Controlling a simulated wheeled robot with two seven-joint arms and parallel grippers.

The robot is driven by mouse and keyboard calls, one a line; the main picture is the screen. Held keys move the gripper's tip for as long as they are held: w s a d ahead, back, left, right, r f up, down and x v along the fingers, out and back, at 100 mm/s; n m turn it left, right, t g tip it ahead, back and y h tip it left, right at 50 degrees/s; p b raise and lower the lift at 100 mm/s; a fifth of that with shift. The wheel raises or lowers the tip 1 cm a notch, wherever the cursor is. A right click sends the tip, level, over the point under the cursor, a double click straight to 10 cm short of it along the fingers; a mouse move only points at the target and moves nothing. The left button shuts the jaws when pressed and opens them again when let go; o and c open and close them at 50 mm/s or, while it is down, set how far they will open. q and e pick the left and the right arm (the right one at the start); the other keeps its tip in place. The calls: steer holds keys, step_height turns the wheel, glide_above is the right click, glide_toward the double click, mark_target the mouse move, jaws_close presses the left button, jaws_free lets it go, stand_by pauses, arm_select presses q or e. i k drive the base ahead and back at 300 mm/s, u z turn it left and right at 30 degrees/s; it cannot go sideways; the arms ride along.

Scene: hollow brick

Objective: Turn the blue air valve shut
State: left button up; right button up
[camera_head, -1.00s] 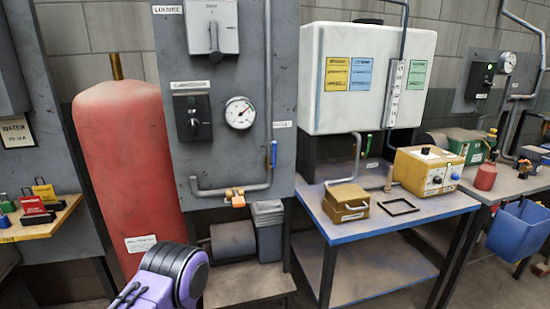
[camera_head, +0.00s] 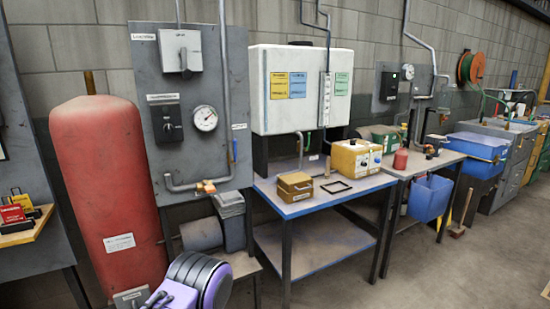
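The blue air valve (camera_head: 235,150) is a small blue lever on the grey pipe at the right edge of the grey wall panel (camera_head: 150,80). The lever hangs upright, roughly in line with the pipe. A brass and orange fitting (camera_head: 206,187) sits lower on the same pipe. Neither gripper's fingertips can be made out. A purple and black part of my arm shows at the bottom edge, well below the valve and apart from it.
A red tank (camera_head: 108,190) stands left of the panel. A round gauge (camera_head: 205,118) and black switch box (camera_head: 166,124) are on the panel. Right of it, a workbench (camera_head: 320,205) holds a yellow box (camera_head: 357,158) and brown box (camera_head: 295,186). Floor is clear at lower right.

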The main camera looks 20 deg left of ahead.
mark_target(235, 151)
steer(key=z, duration=0.35)
steer(key=k, duration=0.3)
steer(key=u, duration=1.05)
steer(key=i, duration=0.7)
steer(key=u, duration=0.25)
